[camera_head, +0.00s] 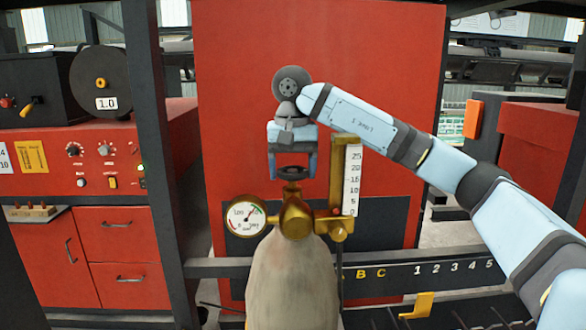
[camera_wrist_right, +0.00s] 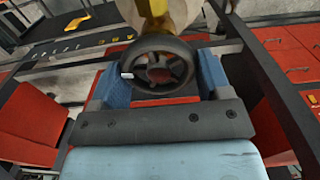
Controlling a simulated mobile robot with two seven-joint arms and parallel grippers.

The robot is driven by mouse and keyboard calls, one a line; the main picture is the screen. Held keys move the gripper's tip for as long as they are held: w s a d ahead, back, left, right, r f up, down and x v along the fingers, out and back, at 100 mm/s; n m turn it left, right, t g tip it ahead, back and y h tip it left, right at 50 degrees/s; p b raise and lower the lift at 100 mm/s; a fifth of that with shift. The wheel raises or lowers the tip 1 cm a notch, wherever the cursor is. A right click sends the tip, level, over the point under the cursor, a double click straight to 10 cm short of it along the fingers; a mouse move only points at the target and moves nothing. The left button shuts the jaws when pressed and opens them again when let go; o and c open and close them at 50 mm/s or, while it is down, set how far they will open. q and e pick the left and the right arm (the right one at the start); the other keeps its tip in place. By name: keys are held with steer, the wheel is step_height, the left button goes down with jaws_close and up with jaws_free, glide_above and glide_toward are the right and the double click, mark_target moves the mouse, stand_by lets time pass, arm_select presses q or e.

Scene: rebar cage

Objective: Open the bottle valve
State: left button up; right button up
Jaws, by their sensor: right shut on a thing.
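The gas bottle (camera_head: 292,285) stands upright at the bottom middle of the head view, with a brass regulator (camera_head: 296,218) on top. A round pressure gauge (camera_head: 245,216) is on its left and a scaled flow tube (camera_head: 351,180) on its right. The black bottle valve handwheel (camera_head: 291,173) sits above the brass stem. My right gripper (camera_head: 291,165) comes down from above with its blue fingers on both sides of the wheel. In the right wrist view the spoked wheel (camera_wrist_right: 158,66) lies between the fingers, gripped at its rim. My left gripper is not in view.
A red panel (camera_head: 240,90) stands behind the bottle. A red cabinet (camera_head: 125,235) with knobs and drawers is at the left. A dark rail with letters and numbers (camera_head: 450,268) and a yellow hook (camera_head: 418,305) is at the lower right.

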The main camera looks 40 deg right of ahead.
mark_target(292, 169)
steer(key=shift+r+n, duration=0.1)
steer(key=shift+n, duration=1)
steer(key=o, duration=0.9)
step_height(292, 169, up, 14)
steer(key=shift+f, duration=0.1)
